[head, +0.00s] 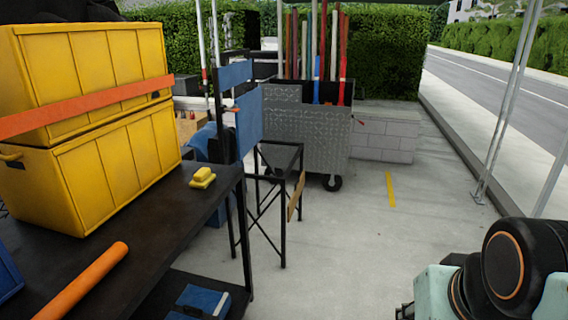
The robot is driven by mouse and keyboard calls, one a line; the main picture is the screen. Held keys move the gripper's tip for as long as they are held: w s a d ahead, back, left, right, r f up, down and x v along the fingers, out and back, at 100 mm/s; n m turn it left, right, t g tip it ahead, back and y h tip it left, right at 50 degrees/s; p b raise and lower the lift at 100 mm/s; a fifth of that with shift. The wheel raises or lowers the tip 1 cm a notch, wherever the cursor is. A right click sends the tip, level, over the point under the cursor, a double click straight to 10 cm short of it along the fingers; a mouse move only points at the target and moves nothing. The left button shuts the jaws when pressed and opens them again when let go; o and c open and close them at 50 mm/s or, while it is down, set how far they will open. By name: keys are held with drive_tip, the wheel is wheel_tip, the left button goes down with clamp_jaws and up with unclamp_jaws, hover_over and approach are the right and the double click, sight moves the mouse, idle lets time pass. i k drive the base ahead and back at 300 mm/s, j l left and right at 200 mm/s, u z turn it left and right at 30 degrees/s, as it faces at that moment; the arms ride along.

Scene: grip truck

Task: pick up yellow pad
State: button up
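The yellow pad (202,178) is a small two-layer yellow block. It lies on the dark table (187,219) near its far right edge, just right of the yellow crates. Nothing touches it in this view. My arm shows only in part at the lower right, well away from the pad. My gripper cannot be made out in this view.
Stacked yellow crates (95,178) with an orange strap stand left of the pad. An orange tube (82,282) lies at the table's front. Behind are a black metal stand (283,215) and a grey cart (323,150).

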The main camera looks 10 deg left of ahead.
sight(204, 176)
drive_tip(key=i+u, duration=0.3)
drive_tip(key=i, duration=0.25)
drive_tip(key=i+l+u, duration=0.15)
drive_tip(key=i+u, duration=0.15)
drive_tip(key=i, duration=0.2)
drive_tip(key=i+j+u, duration=0.1)
drive_tip(key=i+u, duration=0.35)
drive_tip(key=u, duration=0.25)
drive_tip(key=i+u, duration=0.35)
drive_tip(key=k+l, duration=0.05)
drive_tip(key=k, duration=0.05)
